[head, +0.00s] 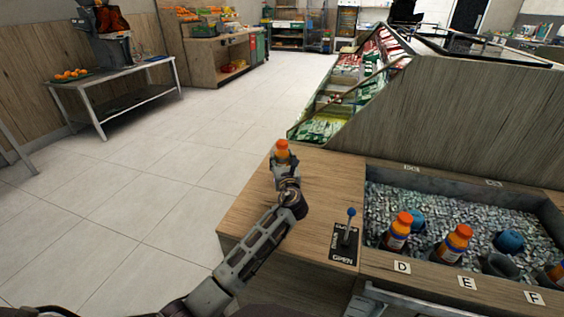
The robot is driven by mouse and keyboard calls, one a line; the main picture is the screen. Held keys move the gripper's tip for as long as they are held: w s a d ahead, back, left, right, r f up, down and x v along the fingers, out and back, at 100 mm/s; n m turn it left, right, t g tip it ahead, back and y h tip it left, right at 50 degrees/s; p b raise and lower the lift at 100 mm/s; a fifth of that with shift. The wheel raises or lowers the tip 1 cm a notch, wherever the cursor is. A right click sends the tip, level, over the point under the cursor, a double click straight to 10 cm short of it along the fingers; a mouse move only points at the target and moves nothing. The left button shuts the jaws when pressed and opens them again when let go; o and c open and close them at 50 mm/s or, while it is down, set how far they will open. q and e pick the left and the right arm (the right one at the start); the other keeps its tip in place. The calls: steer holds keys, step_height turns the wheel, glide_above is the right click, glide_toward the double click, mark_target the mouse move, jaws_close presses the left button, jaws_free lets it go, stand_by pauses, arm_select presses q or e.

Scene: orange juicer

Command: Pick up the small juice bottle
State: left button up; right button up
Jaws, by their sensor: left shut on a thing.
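A small juice bottle (282,149) with an orange cap is held upright in my left gripper (284,160). The gripper is shut on it, and the fingers hide most of its lower part. The bottle and gripper are over the far left part of the wooden counter (250,205); the gap below them cannot be told. Two more orange-capped bottles stand in the ice bin, one behind label D (398,229) and one behind label E (454,243). My right gripper is not in view.
A blue-knobbed lever (350,222) stands on a plate marked OPEN. The ice bin (505,190) also holds blue-topped items. A sloped produce display (345,85) stands behind the counter. A table (120,87) with a juicer is far left, with clear floor between.

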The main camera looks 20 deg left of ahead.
mark_target(282, 143)
arm_select(q)
steer(key=shift+r, duration=0.1)
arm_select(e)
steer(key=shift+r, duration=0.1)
arm_select(q)
steer(key=shift+r, duration=0.45)
step_height(282, 143, up, 7)
steer(key=p, duration=0.3)
steer(key=shift+r, duration=0.2)
steer(key=shift+r+p, duration=0.35)
steer(key=shift+r, duration=0.45)
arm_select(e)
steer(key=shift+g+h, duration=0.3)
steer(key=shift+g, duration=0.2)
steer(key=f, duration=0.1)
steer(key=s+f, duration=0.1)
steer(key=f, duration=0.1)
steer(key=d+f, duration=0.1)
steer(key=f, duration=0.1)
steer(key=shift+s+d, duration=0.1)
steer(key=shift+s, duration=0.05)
arm_select(q)
steer(key=shift+s+f, duration=0.1)
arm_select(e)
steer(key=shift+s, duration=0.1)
